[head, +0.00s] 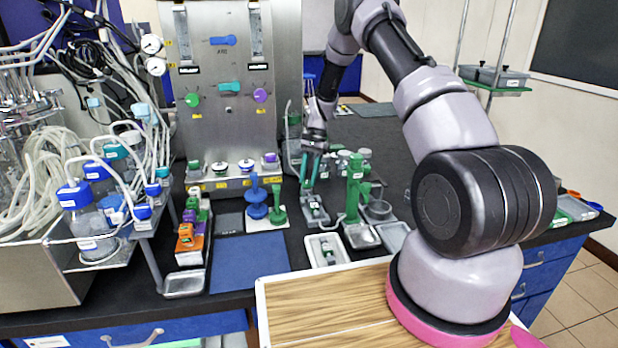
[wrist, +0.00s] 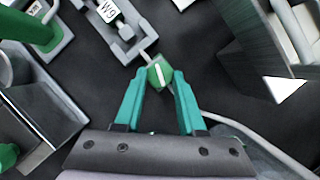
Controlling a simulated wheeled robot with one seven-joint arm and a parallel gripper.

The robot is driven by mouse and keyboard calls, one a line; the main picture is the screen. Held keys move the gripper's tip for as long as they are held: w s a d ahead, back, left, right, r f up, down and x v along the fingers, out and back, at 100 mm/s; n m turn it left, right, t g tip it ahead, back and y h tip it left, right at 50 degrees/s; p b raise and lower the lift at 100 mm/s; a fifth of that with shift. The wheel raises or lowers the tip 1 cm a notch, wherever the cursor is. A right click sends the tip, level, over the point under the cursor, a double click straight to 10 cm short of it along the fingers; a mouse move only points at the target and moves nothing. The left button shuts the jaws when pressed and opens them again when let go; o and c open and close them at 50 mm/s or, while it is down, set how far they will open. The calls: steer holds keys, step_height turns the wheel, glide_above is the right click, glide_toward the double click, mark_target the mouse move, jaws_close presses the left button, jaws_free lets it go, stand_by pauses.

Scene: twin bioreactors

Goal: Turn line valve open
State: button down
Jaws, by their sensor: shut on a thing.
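The line valve has a small green knob (wrist: 160,71) with a white pointer line. The knob sits at the end of a thin stem from a grey labelled fixture (wrist: 122,40). In the wrist view the white line runs nearly up and down, slightly tilted. My gripper (wrist: 160,79) has its teal fingers on either side of the knob, shut on it. In the head view my gripper (head: 310,183) points down at the grey fixture (head: 316,212) on the black bench. The knob is too small to make out there.
A green stand (head: 356,185) with grey trays is close to the right of my gripper. Blue and green pegs (head: 256,205) stand to its left. A white tray (head: 328,252) lies in front. The steel panel (head: 228,130) rises behind at left.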

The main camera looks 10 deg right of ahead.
steer(key=shift+w+a+n+g+h, duration=0.1)
steer(key=shift+n+g+h, duration=0.4)
steer(key=shift+n, duration=1.5)
steer(key=shift+h, duration=0.3)
steer(key=c, duration=0.5)
jaws_free()
steer(key=v, duration=1)
steer(key=shift+r, duration=0.4)
steer(key=shift+w, duration=0.1)
